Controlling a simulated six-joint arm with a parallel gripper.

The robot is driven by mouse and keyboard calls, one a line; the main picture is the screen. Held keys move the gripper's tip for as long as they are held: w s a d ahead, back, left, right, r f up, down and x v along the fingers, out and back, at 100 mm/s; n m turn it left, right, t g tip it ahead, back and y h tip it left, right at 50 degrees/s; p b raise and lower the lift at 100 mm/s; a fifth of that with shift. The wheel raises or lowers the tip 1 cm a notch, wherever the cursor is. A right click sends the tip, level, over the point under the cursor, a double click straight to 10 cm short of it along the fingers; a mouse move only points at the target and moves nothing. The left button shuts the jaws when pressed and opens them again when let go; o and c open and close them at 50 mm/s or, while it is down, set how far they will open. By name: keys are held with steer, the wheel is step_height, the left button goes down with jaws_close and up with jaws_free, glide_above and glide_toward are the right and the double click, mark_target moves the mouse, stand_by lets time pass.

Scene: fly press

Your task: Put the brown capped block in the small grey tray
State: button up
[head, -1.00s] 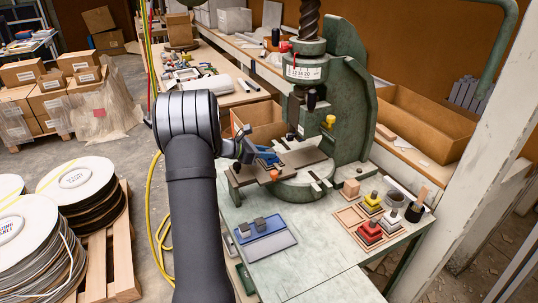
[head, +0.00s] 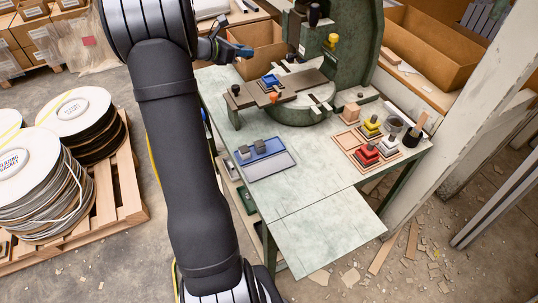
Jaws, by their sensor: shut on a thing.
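My gripper (head: 243,51) is small at the upper middle of the head view, raised left of the press, with a blue part at its tip. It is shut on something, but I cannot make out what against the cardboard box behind. A shallow grey tray (head: 272,171) lies on the pale bench, its floor bare, in front of a blue tray (head: 252,146) with two dark grey blocks. I cannot single out a brown capped block. A plain tan block (head: 351,111) stands at the back of the bench.
The green press (head: 350,60) stands behind, with a blue piece (head: 269,80) and an orange part (head: 275,97) on its bed. A tan tray (head: 341,139) near red, yellow and grey stacked blocks is at right, beside a dark cup (head: 412,137). The bench front is clear.

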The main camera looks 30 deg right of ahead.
steer(key=a+f+n+t+y, duration=0.2)
steer(key=a+n+t, duration=0.1)
steer(key=a, duration=0.5)
steer(key=a+f+n+t+y, duration=0.2)
steer(key=a+f+n+t, duration=0.15)
steer(key=a, duration=0.45)
steer(key=s+a+f+n+t+y, duration=0.2)
steer(key=s+a+f+n+y, duration=0.15)
steer(key=s+a, duration=0.2)
steer(key=s+d+f+m+g+h, duration=0.1)
steer(key=s+d+m+g+h, duration=0.25)
steer(key=s+d, duration=0.5)
steer(key=s+d+f+m+g+h, duration=0.15)
steer(key=s+d+m+g, duration=0.4)
steer(key=s, duration=0.65)
steer(key=s+d+f+m+g+h, duration=0.1)
steer(key=s+d+m+g+h, duration=0.25)
steer(key=s+d, duration=0.5)
glide_above(264, 168)
steer(key=shift+m+y, duration=0.25)
steer(key=shift+y, duration=0.15)
step_height(264, 168, down, 7)
steer(key=shift+s+r, duration=0.1)
steer(key=shift+f, duration=2.05)
